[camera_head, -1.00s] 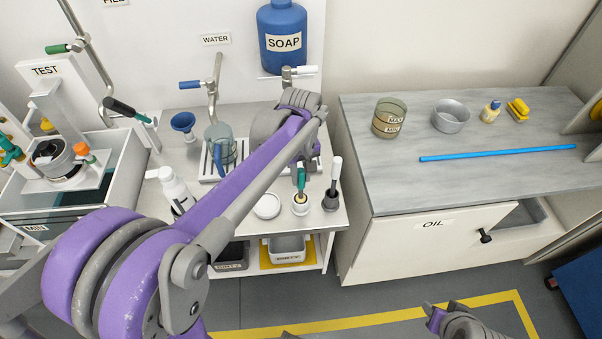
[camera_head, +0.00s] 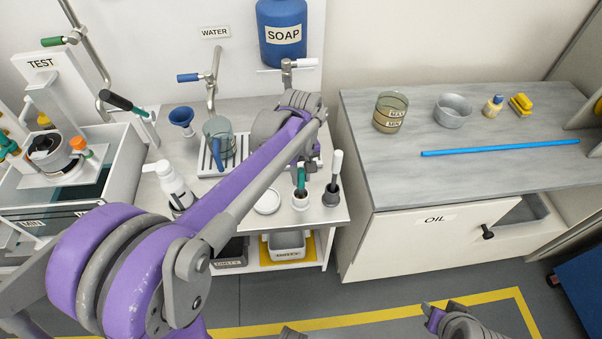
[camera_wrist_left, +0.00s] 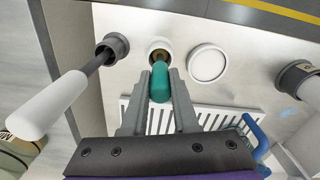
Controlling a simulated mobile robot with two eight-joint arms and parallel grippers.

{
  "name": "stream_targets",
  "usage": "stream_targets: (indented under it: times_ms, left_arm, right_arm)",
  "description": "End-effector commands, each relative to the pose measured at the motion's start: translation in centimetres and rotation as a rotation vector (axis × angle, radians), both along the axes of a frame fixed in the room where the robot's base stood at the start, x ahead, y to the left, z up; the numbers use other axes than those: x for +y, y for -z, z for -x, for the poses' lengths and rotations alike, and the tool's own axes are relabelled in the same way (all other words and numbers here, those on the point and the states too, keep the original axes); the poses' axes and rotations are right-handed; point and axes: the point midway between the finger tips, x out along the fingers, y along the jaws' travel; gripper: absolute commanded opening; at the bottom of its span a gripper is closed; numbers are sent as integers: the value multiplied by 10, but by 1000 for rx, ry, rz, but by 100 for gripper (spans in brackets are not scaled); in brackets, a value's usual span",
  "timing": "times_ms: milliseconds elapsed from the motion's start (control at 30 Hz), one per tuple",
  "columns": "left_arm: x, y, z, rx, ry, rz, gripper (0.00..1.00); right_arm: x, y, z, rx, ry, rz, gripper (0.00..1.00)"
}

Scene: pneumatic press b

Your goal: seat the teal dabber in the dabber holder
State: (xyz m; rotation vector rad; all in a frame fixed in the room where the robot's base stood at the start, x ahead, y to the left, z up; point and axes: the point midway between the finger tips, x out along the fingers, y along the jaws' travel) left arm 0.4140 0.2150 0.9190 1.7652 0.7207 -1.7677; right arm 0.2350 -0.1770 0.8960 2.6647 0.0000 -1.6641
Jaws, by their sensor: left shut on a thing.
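The teal dabber (camera_head: 301,176) stands upright at the white dabber holder (camera_head: 300,202) on the front of the steel counter. Its lower end is inside the holder's mouth; how deep it sits is hidden. My left gripper (camera_head: 309,167) is shut on the dabber's teal handle from behind. In the left wrist view the fingers (camera_wrist_left: 160,80) clasp the teal dabber (camera_wrist_left: 160,84), and a brownish part of it shows inside the white rim of the holder (camera_wrist_left: 158,45).
A dark holder with a white-handled dabber (camera_head: 336,170) stands close right of the holder. A drain grid and a jug (camera_head: 218,140) are behind.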

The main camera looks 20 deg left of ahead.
Motion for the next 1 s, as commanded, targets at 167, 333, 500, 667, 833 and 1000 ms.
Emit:
stream_targets:
  times_ms: [167,333,500,667,833,1000]
  left_arm:
    - [0,3,0,0,0,0,38]
    - [0,2,0,0,0,0,63]
    - [0,2,0,0,0,0,63]
    - [0,-2,0,0,0,0,63]
    - [0,-28,0,0,0,0,63]
    - [0,-64,0,0,0,0,63]
  right_arm:
    - [0,2,0,1,0,0,39]
    - [0,2,0,1,0,0,39]
    - [0,2,0,1,0,0,39]
    - [0,1,0,1,0,0,39]
    - [0,-2,0,-1,0,0,39]
    - [0,-5,-1,-2,0,0,39]
